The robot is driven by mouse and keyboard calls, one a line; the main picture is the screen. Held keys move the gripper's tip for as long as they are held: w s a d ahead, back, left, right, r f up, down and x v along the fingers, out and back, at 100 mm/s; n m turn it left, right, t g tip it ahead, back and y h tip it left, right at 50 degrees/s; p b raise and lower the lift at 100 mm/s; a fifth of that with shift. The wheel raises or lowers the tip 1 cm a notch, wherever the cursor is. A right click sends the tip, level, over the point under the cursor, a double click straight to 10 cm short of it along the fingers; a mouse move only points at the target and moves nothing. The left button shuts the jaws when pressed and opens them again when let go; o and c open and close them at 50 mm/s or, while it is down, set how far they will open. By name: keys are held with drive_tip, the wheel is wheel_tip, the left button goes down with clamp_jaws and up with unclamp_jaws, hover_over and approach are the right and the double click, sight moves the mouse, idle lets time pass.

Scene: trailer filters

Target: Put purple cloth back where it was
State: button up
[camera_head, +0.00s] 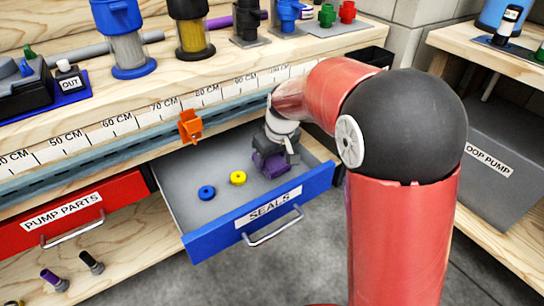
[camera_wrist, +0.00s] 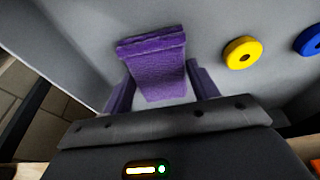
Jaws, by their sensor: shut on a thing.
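Purple also shows at both finger positions, and I cannot tell there where finger ends and cloth begins. The drawer (camera_head: 230,212) has a grey inside and a blue front. I cannot tell whether the cloth touches the drawer floor.
A blue ring (camera_head: 206,192) and a yellow ring (camera_head: 238,178) lie in the drawer, left of the cloth. A workbench with a ruler strip (camera_head: 165,105) and an orange clip (camera_head: 190,126) is above. The red PUMP PARTS drawer (camera_head: 82,208) is at left.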

drive_tip(key=o, duration=0.9)
drive_tip(key=p+v, duration=0.1)
drive_tip(key=v, duration=1.1)
drive_tip(key=s+d+r+m+t, duration=0.1)
drive_tip(key=s+d+r+m, duration=0.2)
drive_tip(key=s+d, duration=0.6)
drive_tip(key=s+d+f+m, duration=0.1)
drive_tip(key=s, duration=0.4)
drive_tip(key=s+d+f+m+t+h, duration=0.1)
drive_tip(key=s+d, duration=0.1)
drive_tip(key=s, duration=0.2)
drive_tip(key=s+d+f+m+t, duration=0.1)
drive_tip(key=s, duration=0.4)
drive_tip(key=shift+s+d+f+m+h, duration=0.1)
drive_tip(key=shift+s+d+m+h, duration=0.2)
drive_tip(key=shift+s+m+h, duration=0.1)
